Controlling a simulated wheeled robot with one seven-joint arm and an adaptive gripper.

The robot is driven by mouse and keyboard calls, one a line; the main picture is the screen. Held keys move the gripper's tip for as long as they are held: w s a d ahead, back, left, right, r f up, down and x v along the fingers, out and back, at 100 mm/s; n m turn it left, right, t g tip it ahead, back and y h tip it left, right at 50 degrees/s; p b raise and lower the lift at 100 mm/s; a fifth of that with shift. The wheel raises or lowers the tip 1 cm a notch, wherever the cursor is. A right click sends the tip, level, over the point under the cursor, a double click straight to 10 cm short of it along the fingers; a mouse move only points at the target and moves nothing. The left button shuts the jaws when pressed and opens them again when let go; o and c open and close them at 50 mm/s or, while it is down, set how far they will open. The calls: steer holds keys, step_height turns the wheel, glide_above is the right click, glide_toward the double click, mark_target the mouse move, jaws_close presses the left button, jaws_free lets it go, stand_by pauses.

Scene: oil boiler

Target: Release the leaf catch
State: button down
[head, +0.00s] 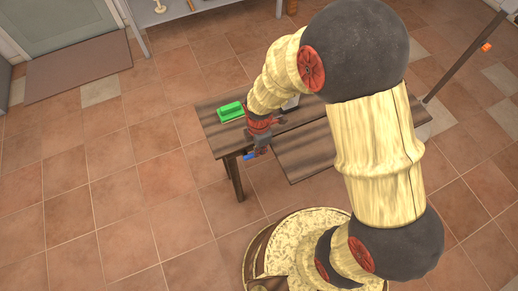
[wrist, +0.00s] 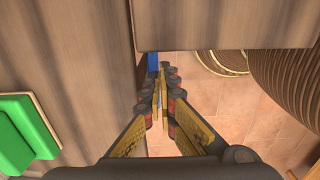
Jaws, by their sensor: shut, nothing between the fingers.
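A wooden table (head: 213,119) stands in front of me, with a second wooden board, likely its leaf (head: 300,158), along its near right side. A small blue part, which may be the leaf catch (head: 249,156), shows at the table's near edge. It also shows in the wrist view (wrist: 153,62), by the gap between the two boards. My gripper (head: 262,150) is at this edge, beside the blue part. In the wrist view its fingers (wrist: 164,72) are together and empty, with the tips close to the blue part. I cannot tell whether they touch. The fingers partly hide the blue part.
A green block-like object (head: 231,112) lies on the tabletop left of my gripper. A small pale object (head: 290,103) stands on the table, partly hidden by my arm. A shelf (head: 165,12) stands at the back. The tiled floor at left is clear.

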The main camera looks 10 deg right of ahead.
steer(key=shift+d+f+p, duration=0.4)
steer(key=shift+f+p, duration=0.1)
steer(key=shift+f, duration=0.05)
stand_by(0.4)
steer(key=shift+w+d+f+p, duration=0.1)
steer(key=shift+d+f+p, duration=0.2)
steer(key=shift+f, duration=0.4)
steer(key=shift+w+d+f+p, duration=0.1)
steer(key=shift+f+p, duration=0.25)
steer(key=shift+f, duration=0.4)
steer(key=shift+r+p, duration=0.7)
steer(key=shift+r, duration=0.15)
